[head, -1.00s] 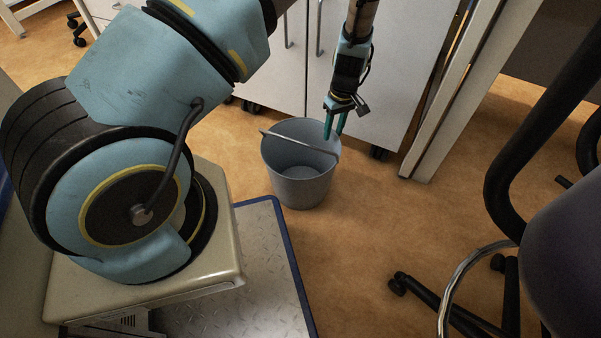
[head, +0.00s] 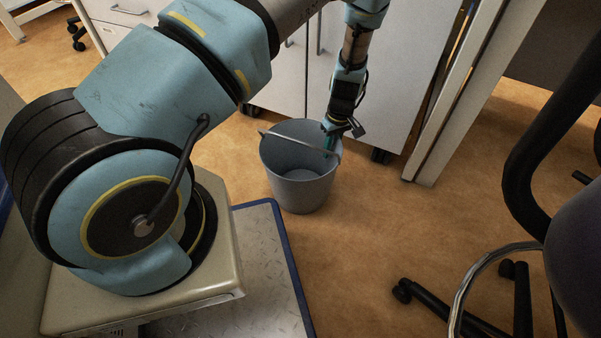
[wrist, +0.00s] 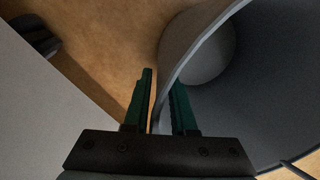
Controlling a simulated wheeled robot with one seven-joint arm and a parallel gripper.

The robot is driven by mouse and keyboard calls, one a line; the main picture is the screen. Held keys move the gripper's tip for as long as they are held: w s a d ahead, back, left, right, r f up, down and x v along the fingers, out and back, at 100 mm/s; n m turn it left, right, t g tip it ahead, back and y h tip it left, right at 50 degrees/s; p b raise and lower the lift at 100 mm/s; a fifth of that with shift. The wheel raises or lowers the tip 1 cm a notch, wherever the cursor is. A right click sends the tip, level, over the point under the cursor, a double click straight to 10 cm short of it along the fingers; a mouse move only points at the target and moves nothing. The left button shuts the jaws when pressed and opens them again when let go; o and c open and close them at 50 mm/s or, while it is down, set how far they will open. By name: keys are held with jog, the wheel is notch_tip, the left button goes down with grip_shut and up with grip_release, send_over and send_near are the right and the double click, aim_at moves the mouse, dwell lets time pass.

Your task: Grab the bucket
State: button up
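A grey bucket (head: 299,189) stands upright on the floor, its thin handle (head: 290,139) lying across the top. My gripper (head: 330,143) points down at the bucket's right rim in the head view. In the wrist view the bucket (wrist: 272,75) fills the right side. There my gripper (wrist: 163,105) has its two green fingers apart, with the bucket's rim and wall passing between them. The left finger is outside the bucket and the right finger is inside. I see a gap between the left finger and the wall.
A white cabinet (head: 385,75) stands close behind the bucket, with a white panel (head: 470,95) to its right. A dark office chair (head: 575,255) is at the right. Open brown floor (head: 370,240) lies between bucket and chair.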

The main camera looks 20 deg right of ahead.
grip_shut()
dwell(1.1)
